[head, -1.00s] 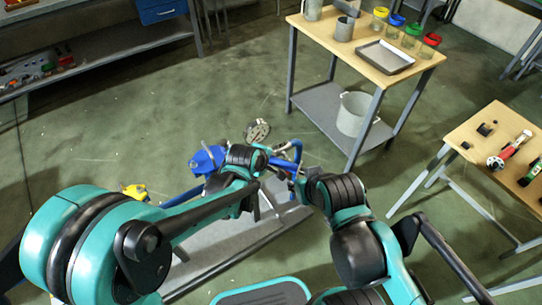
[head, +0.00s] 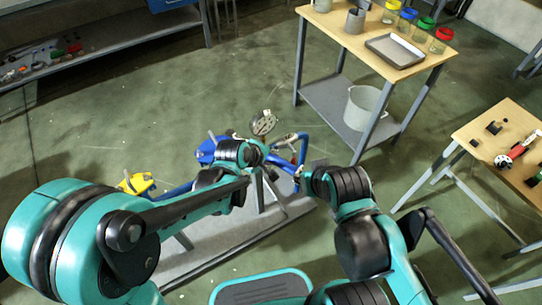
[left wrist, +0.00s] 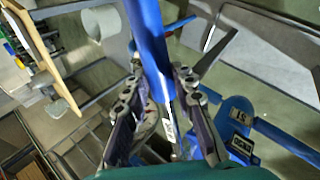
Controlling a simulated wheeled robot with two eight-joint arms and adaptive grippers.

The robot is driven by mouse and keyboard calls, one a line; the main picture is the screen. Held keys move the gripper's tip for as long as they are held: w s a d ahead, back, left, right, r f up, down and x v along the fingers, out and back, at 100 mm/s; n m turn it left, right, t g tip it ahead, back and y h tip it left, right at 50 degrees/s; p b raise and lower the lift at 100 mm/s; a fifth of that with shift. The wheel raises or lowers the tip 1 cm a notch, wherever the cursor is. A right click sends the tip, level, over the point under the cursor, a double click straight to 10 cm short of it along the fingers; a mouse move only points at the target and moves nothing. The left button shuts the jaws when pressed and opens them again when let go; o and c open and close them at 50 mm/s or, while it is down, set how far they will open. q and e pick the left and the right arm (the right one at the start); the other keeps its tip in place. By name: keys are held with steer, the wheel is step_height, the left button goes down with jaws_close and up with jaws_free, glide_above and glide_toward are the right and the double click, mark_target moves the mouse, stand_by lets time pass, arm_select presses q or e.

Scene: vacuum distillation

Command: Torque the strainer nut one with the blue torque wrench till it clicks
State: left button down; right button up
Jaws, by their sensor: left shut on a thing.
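My left gripper (left wrist: 160,88) is shut on a long blue bar (left wrist: 148,28), which looks like the handle of the blue torque wrench. The bar runs from the top of the left wrist view down between the fingers, with a white label low on it. In the head view my left gripper's fingers are mostly hidden by its own wrist, beside the blue pipework (head: 303,146). A blue body (left wrist: 236,118) with a "51" tag stands right of the gripper in the left wrist view. I cannot pick out strainer nut one. My right arm's fingers are too hidden to read.
A round gauge (head: 263,123) stands behind the pipework. A wooden-topped cart (head: 340,33) stands behind, and a tool table (head: 465,132) at the right. Open floor lies between.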

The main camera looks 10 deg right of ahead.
arm_select(q)
steer(key=shift+w+d, duration=0.3)
steer(key=shift+d, duration=0.05)
steer(key=shift+r, duration=0.15)
steer(key=shift+r+p, duration=3.4)
steer(key=shift+r, duration=0.8)
steer(key=shift+a, duration=0.1)
